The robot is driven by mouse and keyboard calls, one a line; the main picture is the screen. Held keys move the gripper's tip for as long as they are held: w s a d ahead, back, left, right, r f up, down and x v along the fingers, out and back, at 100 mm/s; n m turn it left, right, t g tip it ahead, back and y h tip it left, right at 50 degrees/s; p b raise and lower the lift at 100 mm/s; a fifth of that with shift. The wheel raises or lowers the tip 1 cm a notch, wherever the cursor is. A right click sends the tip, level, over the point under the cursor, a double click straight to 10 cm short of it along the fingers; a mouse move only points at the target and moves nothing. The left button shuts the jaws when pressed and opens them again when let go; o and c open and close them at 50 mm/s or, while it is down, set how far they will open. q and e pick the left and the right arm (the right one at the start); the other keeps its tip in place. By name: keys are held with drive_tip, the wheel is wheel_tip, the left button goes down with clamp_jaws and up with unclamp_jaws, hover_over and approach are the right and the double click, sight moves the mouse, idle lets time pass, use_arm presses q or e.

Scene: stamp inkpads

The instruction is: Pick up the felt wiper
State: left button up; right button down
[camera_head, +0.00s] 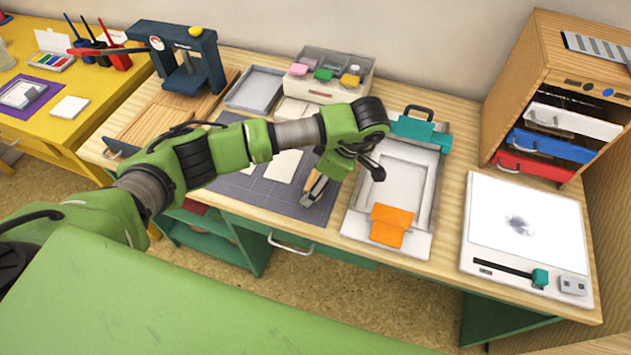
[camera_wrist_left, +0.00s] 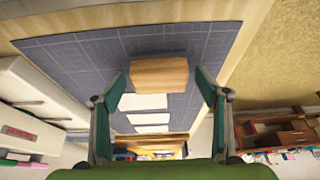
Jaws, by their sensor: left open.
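A wooden block (camera_wrist_left: 158,75), which I take to be the felt wiper, lies on the dark blue-grey gridded mat (camera_wrist_left: 85,55). Its tan wooden side shows in the left wrist view, and any felt is hidden. My left gripper (camera_wrist_left: 162,88) is open, with one green-padded finger towards each side of the block and gaps visible on both sides. In the head view my left gripper (camera_head: 346,180) hangs over the right part of the mat and partly hides the block (camera_head: 309,181). My right gripper is in neither view.
A white frame press (camera_head: 427,190) with an orange tab stands right of the mat. Pale cards (camera_head: 283,165) lie on the mat. A tray (camera_head: 256,90) and an inkpad box (camera_head: 335,75) stand behind. A white panel (camera_head: 495,215) lies right.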

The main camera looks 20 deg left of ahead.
sight(311, 178)
use_arm(q)
drive_tip(key=c, duration=1.2)
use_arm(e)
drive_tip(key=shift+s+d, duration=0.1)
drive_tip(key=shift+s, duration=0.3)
use_arm(q)
drive_tip(key=shift+r, duration=0.1)
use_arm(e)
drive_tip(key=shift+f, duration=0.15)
use_arm(q)
drive_tip(key=shift+r, duration=0.2)
wheel_tip(311, 178, up, 2)
drive_tip(key=shift+w+r+b, duration=0.1)
drive_tip(key=shift+r+b, duration=0.15)
drive_tip(key=shift+b, duration=0.5)
drive_tip(key=s+d+r, duration=1)
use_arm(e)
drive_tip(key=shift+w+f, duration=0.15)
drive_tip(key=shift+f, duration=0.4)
